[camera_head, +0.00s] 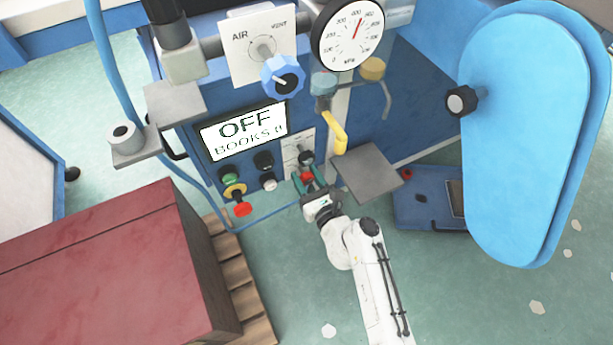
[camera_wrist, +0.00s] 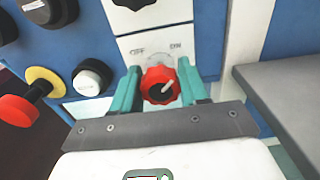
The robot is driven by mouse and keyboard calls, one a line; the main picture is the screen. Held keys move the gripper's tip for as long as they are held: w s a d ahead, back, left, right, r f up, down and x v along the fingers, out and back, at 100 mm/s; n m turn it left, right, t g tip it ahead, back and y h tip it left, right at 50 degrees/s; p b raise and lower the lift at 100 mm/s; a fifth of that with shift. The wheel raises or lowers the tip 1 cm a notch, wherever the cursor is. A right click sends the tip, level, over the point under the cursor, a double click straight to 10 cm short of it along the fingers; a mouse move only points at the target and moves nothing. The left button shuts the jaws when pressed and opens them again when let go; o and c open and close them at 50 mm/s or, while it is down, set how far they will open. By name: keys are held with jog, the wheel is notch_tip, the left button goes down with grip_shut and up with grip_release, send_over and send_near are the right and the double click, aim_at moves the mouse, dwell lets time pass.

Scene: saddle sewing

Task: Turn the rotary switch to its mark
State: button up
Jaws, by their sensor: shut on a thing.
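The rotary switch is a red scalloped knob (camera_wrist: 160,85) with a white pointer line, on a white plate (camera_wrist: 150,45) with small marks above it. In the wrist view its pointer slants up to the right, toward the right-hand mark; the lettering is too blurred to read surely. My gripper (camera_wrist: 161,88) has its two green fingers on either side of the knob, shut on it. In the head view my gripper (camera_head: 309,181) reaches up to the lower right of the control panel, and the red knob (camera_head: 307,176) shows partly between the fingers.
Left of the switch are a white button (camera_wrist: 90,78) and a red button on a yellow collar (camera_wrist: 18,108). A black knob (camera_head: 306,157) sits just above. A grey shelf (camera_head: 366,172) juts out close on the right. A display (camera_head: 243,131) reads OFF.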

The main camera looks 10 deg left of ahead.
jog(key=shift+c, duration=0.5)
jog(key=shift+n, duration=0.3)
jog(key=n+b, duration=0.1)
jog(key=n, duration=0.1)
jog(key=shift+n+b, duration=0.3)
jog(key=shift+b, duration=0.05)
jog(key=n+b, duration=0.2)
jog(key=n, duration=0.3)
jog(key=shift+s+a+f, duration=0.1)
jog(key=n+b, duration=0.2)
jog(key=n, duration=0.3)
jog(key=n+b, duration=0.1)
jog(key=n, duration=0.3)
jog(key=shift+a+n+b, duration=0.15)
jog(key=shift+n+b, duration=0.15)
jog(key=shift+b, duration=0.05)
jog(key=shift+s+f, duration=0.1)
